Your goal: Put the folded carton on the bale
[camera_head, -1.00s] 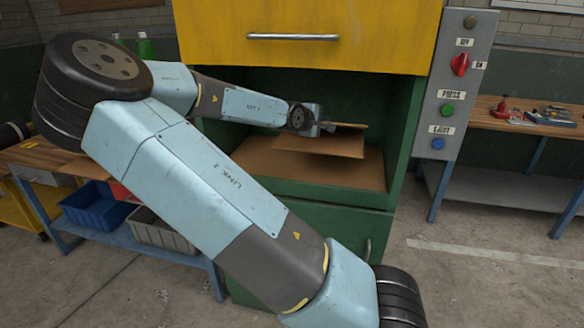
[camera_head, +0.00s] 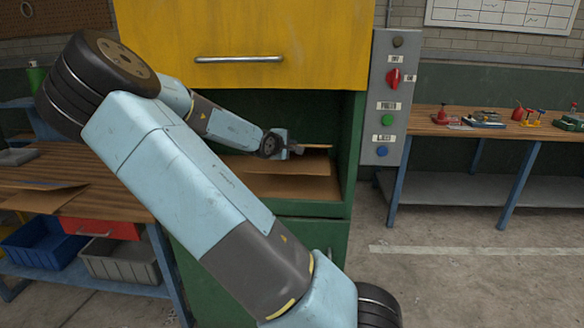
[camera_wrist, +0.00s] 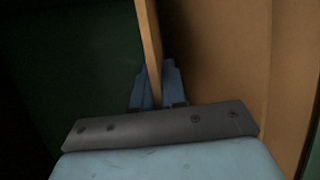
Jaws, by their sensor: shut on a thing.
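The folded carton (camera_head: 316,146) is brown cardboard, seen nearly edge-on inside the open chamber of a green machine. My gripper (camera_head: 295,150) reaches into the chamber from the left and is shut on the carton's near edge. In the wrist view my fingers (camera_wrist: 158,88) pinch the thin carton (camera_wrist: 148,40). The bale (camera_head: 295,188) shows as a flat brown surface on the chamber floor below the carton. In the head view I cannot tell how wide the gap between them is. My arm hides the left of the chamber.
A raised yellow door (camera_head: 240,40) hangs above the chamber, and the green side wall (camera_head: 352,150) bounds it on the right. A control panel (camera_head: 388,100) stands beside it. A left bench (camera_head: 100,205) holds flat cardboard (camera_head: 40,197); a right bench (camera_head: 440,122) holds tools. Floor at right is clear.

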